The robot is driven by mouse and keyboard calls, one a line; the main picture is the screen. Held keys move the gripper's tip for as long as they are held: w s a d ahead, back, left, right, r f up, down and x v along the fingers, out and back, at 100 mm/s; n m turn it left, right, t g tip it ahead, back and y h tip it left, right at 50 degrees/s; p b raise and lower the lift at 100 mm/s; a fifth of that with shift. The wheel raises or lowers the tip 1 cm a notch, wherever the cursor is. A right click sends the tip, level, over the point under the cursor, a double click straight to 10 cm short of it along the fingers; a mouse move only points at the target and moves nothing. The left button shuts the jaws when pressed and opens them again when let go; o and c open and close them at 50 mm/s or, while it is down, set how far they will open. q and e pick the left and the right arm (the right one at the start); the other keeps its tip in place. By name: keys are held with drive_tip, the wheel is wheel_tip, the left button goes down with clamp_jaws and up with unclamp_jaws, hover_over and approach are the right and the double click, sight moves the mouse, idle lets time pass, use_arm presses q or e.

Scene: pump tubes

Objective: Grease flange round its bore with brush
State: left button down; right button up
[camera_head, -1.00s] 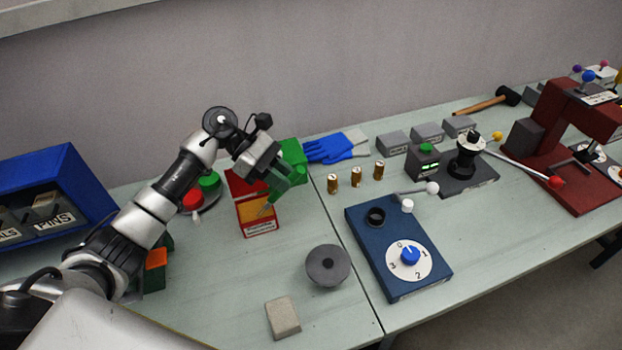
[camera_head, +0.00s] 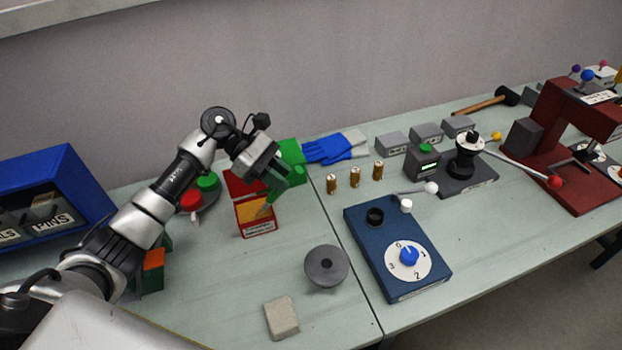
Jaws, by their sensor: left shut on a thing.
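The flange (camera_head: 341,267) is a dark grey disc with a small bore at its middle. It lies on the near middle of the bench. My left gripper (camera_head: 279,178) is shut on the green brush (camera_head: 271,198), whose handle slants down to the left. The brush's lower end is at the open red grease box (camera_head: 256,229), with yellow-orange inside and a label on its front. I cannot tell whether the tip touches the grease. The box lies behind and left of the flange. My right gripper is not in view.
A beige block (camera_head: 281,319) lies in front of the flange. A blue panel with a dial (camera_head: 428,277) stands to its right. Several brass cylinders (camera_head: 355,177) stand behind the panel. A blue bin (camera_head: 56,193) is at the left. Bench between box and flange is clear.

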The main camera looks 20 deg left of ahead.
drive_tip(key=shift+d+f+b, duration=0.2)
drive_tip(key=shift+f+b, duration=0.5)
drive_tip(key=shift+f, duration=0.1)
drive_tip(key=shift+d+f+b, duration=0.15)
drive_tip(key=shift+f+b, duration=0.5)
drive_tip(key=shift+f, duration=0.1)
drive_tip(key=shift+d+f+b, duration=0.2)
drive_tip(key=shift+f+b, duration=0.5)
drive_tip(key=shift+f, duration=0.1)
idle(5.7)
